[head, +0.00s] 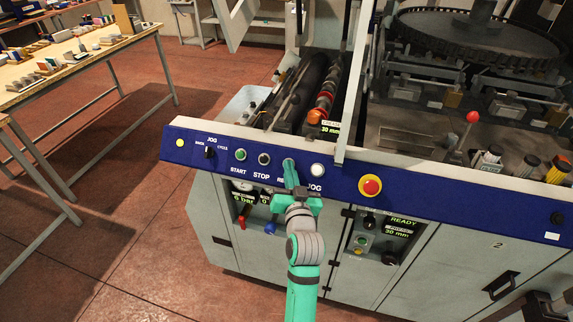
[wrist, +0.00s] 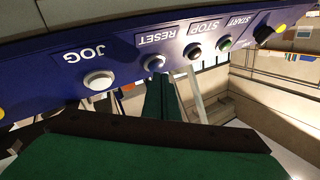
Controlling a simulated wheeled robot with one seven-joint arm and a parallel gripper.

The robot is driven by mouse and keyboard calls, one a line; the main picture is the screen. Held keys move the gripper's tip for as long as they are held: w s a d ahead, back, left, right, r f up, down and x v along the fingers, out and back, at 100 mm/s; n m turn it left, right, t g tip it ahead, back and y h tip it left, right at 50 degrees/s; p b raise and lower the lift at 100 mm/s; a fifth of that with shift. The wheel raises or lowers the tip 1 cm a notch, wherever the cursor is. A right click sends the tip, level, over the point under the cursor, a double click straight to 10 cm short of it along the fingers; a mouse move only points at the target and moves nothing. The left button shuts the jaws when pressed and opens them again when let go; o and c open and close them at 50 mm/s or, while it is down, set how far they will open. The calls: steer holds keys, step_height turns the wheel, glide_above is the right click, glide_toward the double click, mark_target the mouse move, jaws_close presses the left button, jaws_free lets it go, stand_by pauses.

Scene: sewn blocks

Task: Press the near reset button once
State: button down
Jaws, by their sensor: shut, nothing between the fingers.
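The blue control panel (head: 420,200) runs along the front of the machine, with a row of labelled buttons. The reset button (wrist: 154,62) is a pale round button above its RESET label, which appears upside down in the wrist view. My gripper (head: 289,166) is shut and empty, its green fingers pointing at the panel. In the wrist view the fingertips (wrist: 160,77) are right at the lower edge of the reset button; I cannot tell whether they touch it. In the head view the fingers hide the reset button and most of its label.
The white JOG button (head: 317,170) is close on the right of my fingers. The STOP button (head: 264,159) and START button (head: 240,155) are on the left. A red emergency button (head: 370,187) is farther right. A workbench (head: 100,62) stands at the left.

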steer(key=shift+s+a+r, duration=0.25)
steer(key=shift+s+a, duration=0.1)
steer(key=shift+s, duration=0.1)
steer(key=s+r, duration=0.1)
steer(key=s+a+r, duration=0.1)
steer(key=s+r, duration=0.1)
steer(key=shift+s+r, duration=0.1)
steer(key=shift+s, duration=0.2)
stand_by(0.5)
steer(key=shift+a, duration=0.1)
